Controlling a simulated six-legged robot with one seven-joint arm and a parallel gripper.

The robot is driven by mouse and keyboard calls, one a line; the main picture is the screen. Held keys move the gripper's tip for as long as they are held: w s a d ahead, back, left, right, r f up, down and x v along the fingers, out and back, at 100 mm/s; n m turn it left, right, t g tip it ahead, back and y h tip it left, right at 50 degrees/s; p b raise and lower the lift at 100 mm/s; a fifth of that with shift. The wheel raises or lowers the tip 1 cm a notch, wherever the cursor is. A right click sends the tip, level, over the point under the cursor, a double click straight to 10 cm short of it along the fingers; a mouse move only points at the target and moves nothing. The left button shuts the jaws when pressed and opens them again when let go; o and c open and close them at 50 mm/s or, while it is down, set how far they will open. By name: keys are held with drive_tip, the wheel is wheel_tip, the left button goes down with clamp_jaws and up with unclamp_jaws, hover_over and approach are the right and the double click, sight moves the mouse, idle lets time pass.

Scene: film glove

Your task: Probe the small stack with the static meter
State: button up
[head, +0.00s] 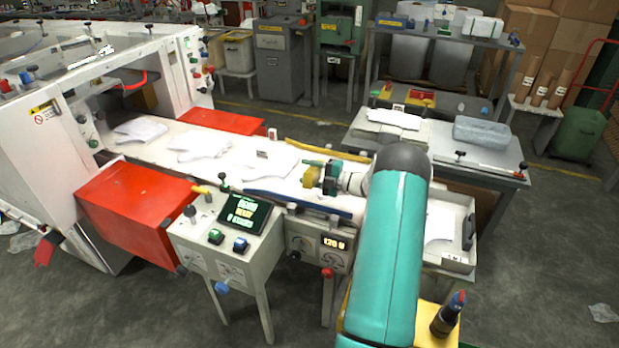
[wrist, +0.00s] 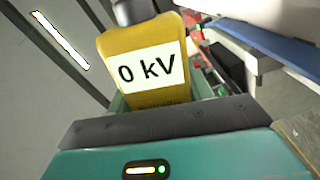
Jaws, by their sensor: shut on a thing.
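My gripper (head: 329,177) is shut on the yellow static meter (head: 311,177), held above the near part of the white machine bed. In the wrist view the meter (wrist: 118,45) fills the top middle, and its label reads "0 kV". Its far end is cut off at the top of that view. Flat white film pieces lie on the bed, with one pile (head: 268,160) just left of the gripper. A white stack (head: 395,119) lies on the side table, and white film (head: 440,222) lies in a tray at right. I cannot tell which is the small stack.
Red covers (head: 137,205) flank the bed. A blue strip (head: 300,199) and a yellow strip (head: 325,149) edge it. A clear bundle (head: 482,131) lies on the side table.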

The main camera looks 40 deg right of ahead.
drive_tip(key=shift+r, duration=2.35)
